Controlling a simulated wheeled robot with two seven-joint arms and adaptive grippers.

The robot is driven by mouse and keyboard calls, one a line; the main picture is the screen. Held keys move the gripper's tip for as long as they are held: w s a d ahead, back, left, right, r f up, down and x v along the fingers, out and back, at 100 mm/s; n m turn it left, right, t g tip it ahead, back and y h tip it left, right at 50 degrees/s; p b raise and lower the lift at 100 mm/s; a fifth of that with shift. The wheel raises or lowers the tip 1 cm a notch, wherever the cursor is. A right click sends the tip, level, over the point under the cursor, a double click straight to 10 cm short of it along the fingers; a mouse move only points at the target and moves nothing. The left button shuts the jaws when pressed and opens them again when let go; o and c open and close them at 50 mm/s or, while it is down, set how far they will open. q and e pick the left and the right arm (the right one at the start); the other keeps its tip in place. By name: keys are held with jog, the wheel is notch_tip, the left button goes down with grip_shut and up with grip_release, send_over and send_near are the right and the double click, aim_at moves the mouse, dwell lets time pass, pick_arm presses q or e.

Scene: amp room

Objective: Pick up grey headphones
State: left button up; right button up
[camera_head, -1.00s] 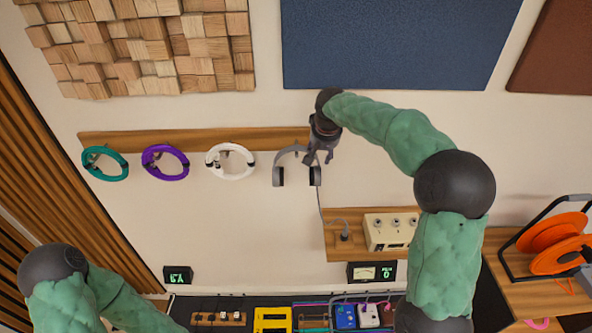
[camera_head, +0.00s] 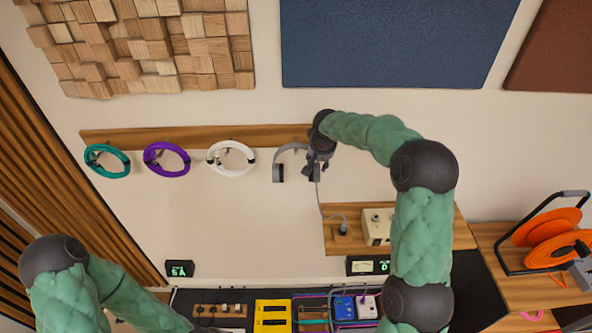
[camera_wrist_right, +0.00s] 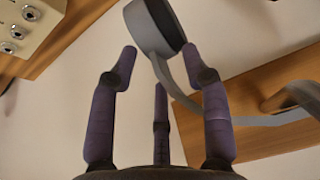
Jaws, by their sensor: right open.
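The grey headphones (camera_head: 279,172) hang by their band from a wooden rail on the wall in the head view. My right gripper (camera_head: 317,174) is open at their right ear cup, which it largely hides there. In the right wrist view the grey headphones (camera_wrist_right: 144,34) show one ear cup just beyond the fingertips, with the band curving off to the right. The fingers of my right gripper (camera_wrist_right: 160,68) are spread. One fingertip overlaps the cup's edge in the picture; whether it touches, I cannot tell. My left gripper is out of view.
A shelf (camera_head: 340,243) with a cream device (camera_head: 376,228) is below right. An orange cable reel (camera_head: 545,228) stands far right.

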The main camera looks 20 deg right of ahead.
grip_shut()
jog(key=shift+r, duration=0.1)
